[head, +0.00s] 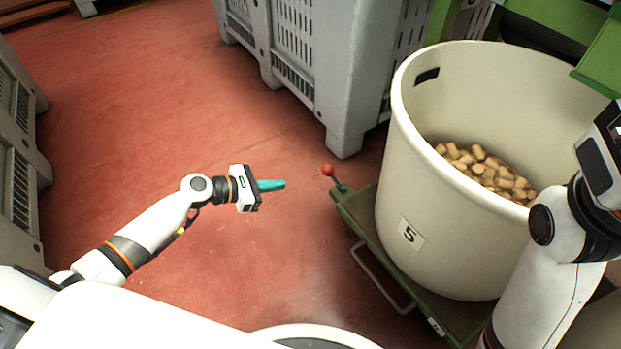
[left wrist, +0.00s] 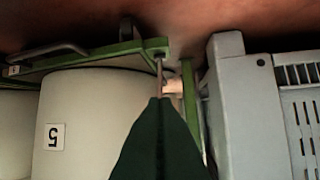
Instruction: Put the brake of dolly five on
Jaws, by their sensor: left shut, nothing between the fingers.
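Dolly five is a green platform (head: 352,213) under a cream tub marked 5 (head: 450,225). Its brake lever (head: 328,171), a short stem with a red ball knob, stands tilted up at the dolly's far left corner. My left gripper (head: 284,185), with teal fingers, is shut and empty, pointing right at the lever from a short gap to its left. In the left wrist view the picture is upside down: the lever's stem (left wrist: 160,75) rises from the dolly's green frame (left wrist: 95,57), and the shut fingers (left wrist: 160,101) hide its knob. My right gripper is out of view.
The tub holds many corks (head: 485,170). A grey slatted crate (head: 345,60) stands behind the lever. A bent metal handle (head: 378,282) sticks out at the dolly's near left side. Red floor (head: 150,120) is clear around my left arm. Another grey crate (head: 18,160) stands at left.

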